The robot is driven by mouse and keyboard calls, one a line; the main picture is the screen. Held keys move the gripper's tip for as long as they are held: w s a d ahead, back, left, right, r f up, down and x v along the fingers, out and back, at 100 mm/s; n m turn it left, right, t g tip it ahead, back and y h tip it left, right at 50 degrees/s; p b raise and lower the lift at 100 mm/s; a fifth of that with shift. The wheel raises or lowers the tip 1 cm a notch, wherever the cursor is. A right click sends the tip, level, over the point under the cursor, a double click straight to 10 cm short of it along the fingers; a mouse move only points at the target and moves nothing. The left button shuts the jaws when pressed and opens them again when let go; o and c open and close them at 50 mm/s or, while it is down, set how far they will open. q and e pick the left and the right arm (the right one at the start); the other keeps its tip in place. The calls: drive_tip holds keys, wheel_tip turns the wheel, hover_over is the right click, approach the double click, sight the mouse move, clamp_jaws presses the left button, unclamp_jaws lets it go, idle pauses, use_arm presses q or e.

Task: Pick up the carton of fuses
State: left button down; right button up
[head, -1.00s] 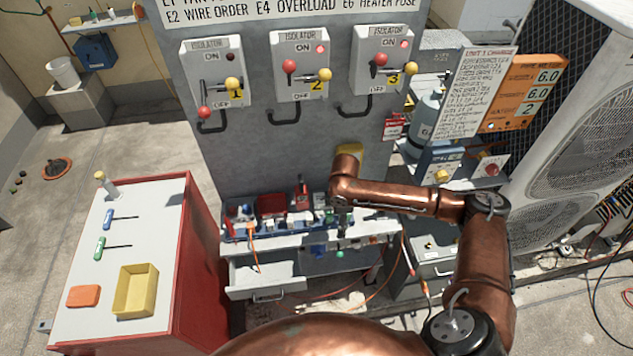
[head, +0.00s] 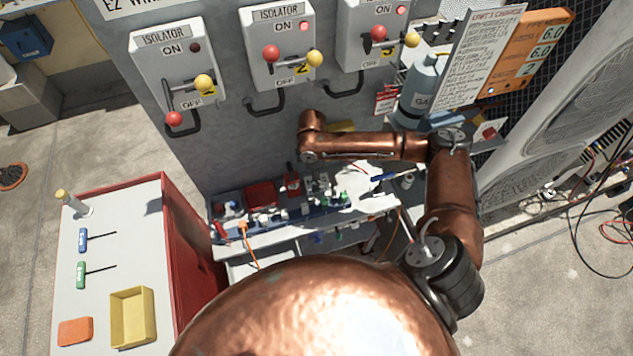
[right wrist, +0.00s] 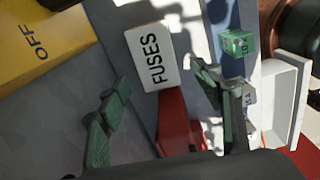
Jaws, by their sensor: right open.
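The carton of fuses (right wrist: 152,57) shows in the right wrist view as a white block with black "FUSES" lettering. It lies beyond my right gripper (right wrist: 162,105), roughly between the lines of its two green-padded fingers. The fingers are open and apart, with nothing held between them. In the head view my copper right arm reaches left over the cluttered bench (head: 275,240). There I cannot pick out the carton or the fingers clearly. My left gripper is in neither current view.
A red object (right wrist: 180,125) sits just below the carton, and a small green cube (right wrist: 238,42) is to its right. A yellow block (right wrist: 40,45) marked "OFF" is at left. In the head view, isolator boxes (head: 278,48) overhang the bench; a red cabinet (head: 190,245) stands left.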

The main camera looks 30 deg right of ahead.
drive_tip(key=f, duration=0.5)
drive_tip(key=shift+w+a, duration=0.15)
drive_tip(key=shift+w, duration=0.05)
drive_tip(key=shift+c, duration=0.6)
drive_tip(key=c, duration=1.2)
